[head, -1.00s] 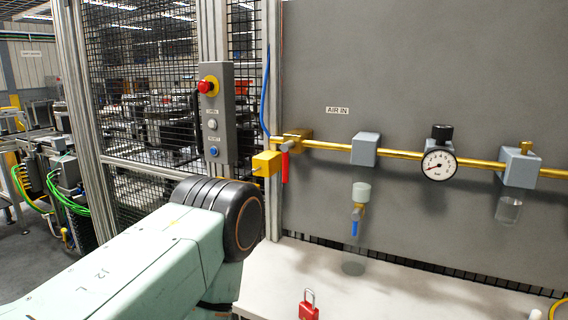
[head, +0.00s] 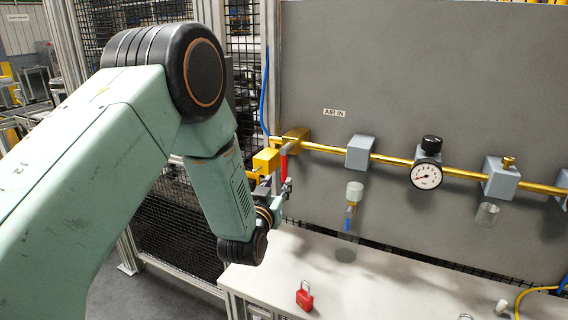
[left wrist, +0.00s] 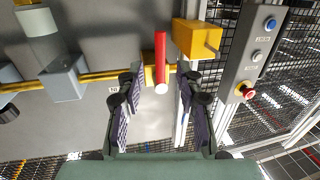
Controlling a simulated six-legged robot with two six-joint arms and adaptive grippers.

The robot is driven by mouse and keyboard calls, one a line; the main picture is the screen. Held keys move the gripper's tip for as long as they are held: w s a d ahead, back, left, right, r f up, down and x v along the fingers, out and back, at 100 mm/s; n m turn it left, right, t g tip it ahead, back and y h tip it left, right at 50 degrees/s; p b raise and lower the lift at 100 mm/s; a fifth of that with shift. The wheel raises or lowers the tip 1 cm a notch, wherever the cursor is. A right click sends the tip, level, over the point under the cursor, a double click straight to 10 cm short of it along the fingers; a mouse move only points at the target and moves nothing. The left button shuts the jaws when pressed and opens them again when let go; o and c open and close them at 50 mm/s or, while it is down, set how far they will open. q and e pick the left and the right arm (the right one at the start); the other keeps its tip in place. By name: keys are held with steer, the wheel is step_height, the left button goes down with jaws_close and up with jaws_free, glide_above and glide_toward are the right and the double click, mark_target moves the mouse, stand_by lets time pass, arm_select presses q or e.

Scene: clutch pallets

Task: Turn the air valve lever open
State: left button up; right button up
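The red air valve lever (head: 284,160) hangs straight down from the yellow valve on the brass pipe, across the pipe's line. My left gripper (head: 283,190) is at the lever's lower end in the head view, partly hidden by my wrist. In the left wrist view, which is upside down, the lever (left wrist: 161,62) stands between the two spread fingers of the open gripper (left wrist: 160,80). I see a gap on each side of it. My right gripper is not in view.
A yellow block (head: 266,161) sits just left of the lever. The pressure gauge (head: 426,175) is further right on the pipe. A clear-bowled filter (head: 354,191) hangs right of my gripper. A red padlock (head: 304,295) lies on the white bench (head: 375,285) below.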

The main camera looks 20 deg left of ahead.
mark_target(284, 171)
arm_select(q)
steer(key=shift+w+a+r+p, duration=0.1)
steer(key=shift+w+a+p, duration=0.15)
steer(key=shift+w, duration=1.05)
steer(key=shift+w+a+p, duration=0.2)
steer(key=shift+w, duration=1.05)
steer(key=shift+w+a+r+p, duration=0.1)
steer(key=shift+w+a+p, duration=0.15)
steer(key=shift+w, duration=1.05)
steer(key=shift+d, duration=0.1)
jaws_close()
steer(key=shift+w+f, duration=0.1)
steer(key=shift+f, duration=0.15)
